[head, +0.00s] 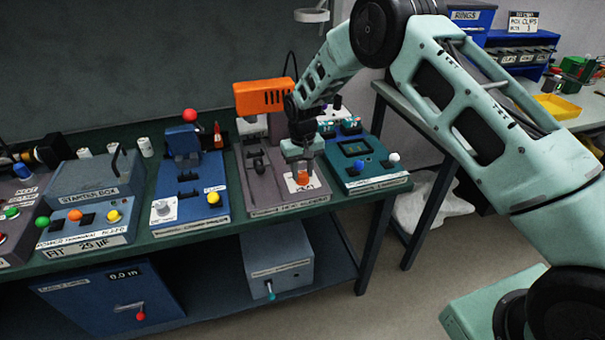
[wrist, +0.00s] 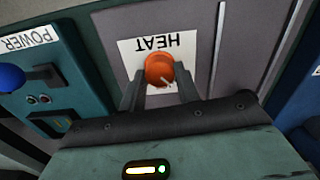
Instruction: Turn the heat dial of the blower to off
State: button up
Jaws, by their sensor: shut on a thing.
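The heat dial (wrist: 159,68) is an orange knob on a white plate marked HEAT (wrist: 185,47), on the grey panel of the blower. In the wrist view its face shows a light pointer mark toward the lower right. My gripper (wrist: 160,88) is shut on the dial, one finger on each side. In the head view my gripper (head: 299,163) points down at the front of the blower's grey base (head: 262,190), with the orange dial (head: 302,178) just below the fingers. The blower's orange housing (head: 263,97) stands behind. No off mark can be read.
A teal unit with a POWER label (wrist: 18,39) and a blue ball knob (wrist: 10,77) stands close beside the blower; it also shows in the head view (head: 365,163). A blue clamp unit (head: 186,205) stands on the other side.

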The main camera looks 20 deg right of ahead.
aim_at(302, 174)
jog(key=shift+n, duration=0.6)
jog(key=o, duration=1)
notch_tip(302, 174, up, 18)
jog(key=b, duration=0.3)
jog(key=shift+f, duration=0.25)
